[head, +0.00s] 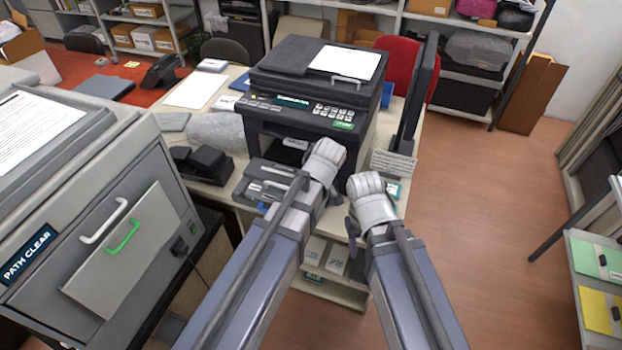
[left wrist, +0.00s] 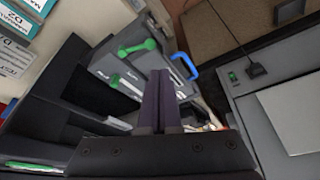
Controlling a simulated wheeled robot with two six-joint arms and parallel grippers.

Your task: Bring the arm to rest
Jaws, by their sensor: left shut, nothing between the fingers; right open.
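My left arm reaches in from the left in the head view, its wrist in front of the printer; its fingers are hidden there. In the left wrist view my left gripper (left wrist: 162,85) is shut and empty, in front of a grey unit with a green handle (left wrist: 140,48), a white handle and a blue loop (left wrist: 185,65). I cannot tell whether the fingers touch it. My right gripper (head: 351,226) is partly hidden by its own wrist, beside the left arm at the desk's front. It is open, and I see nothing in it.
A black printer (head: 310,85) stands on the cream desk. A grey machine labelled PATH CLEAR (head: 95,215) fills the left, with white and green handles. Shelves line the back. A stand with green and yellow folders (head: 600,255) is at right. The wooden floor (head: 500,210) between is clear.

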